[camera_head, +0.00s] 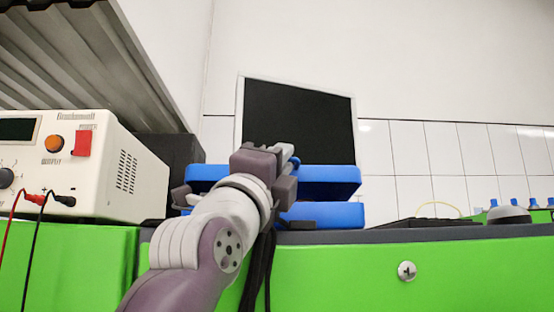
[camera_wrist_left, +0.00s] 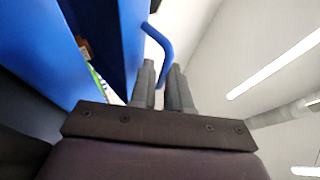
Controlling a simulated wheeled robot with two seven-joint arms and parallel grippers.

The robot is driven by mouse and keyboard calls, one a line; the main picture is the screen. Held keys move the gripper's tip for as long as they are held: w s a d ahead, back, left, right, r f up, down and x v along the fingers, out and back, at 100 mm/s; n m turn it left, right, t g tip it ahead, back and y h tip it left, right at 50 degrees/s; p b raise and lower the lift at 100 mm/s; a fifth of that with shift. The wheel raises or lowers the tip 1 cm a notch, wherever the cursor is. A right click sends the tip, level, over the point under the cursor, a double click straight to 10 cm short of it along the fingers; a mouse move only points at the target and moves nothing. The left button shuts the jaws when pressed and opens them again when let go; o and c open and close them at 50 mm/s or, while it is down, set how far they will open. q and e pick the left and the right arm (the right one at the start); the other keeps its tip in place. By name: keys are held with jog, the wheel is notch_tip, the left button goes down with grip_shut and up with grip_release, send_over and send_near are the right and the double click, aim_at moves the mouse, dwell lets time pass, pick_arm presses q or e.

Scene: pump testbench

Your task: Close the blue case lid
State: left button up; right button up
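The blue case stands on the dark bench top behind my left arm. Its blue lid (camera_head: 330,176) is above the blue base (camera_head: 325,213), with a gap between them in the head view. In the left wrist view two blue panels show, one at the left (camera_wrist_left: 45,45) and one nearer the middle (camera_wrist_left: 108,40), with a wedge-shaped opening between them. My left gripper (camera_head: 288,165) is at the front of the case. In the left wrist view its fingers (camera_wrist_left: 164,85) are close together around the blue handle (camera_wrist_left: 158,42). My right gripper is not in view.
A white power supply (camera_head: 95,165) with red and black leads stands at the left. A dark monitor (camera_head: 298,120) is behind the case. A grey dome-shaped thing (camera_head: 509,215) and small blue-topped parts are at the right. The green bench front (camera_head: 450,270) runs below.

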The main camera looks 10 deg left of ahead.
pick_arm(q)
jog(key=b+v, duration=0.9)
jog(key=v, duration=0.3)
jog(key=shift+s+f+y, duration=0.2)
jog(key=shift+s+y, duration=0.05)
jog(key=shift+y, duration=0.05)
jog(key=shift+s, duration=0.1)
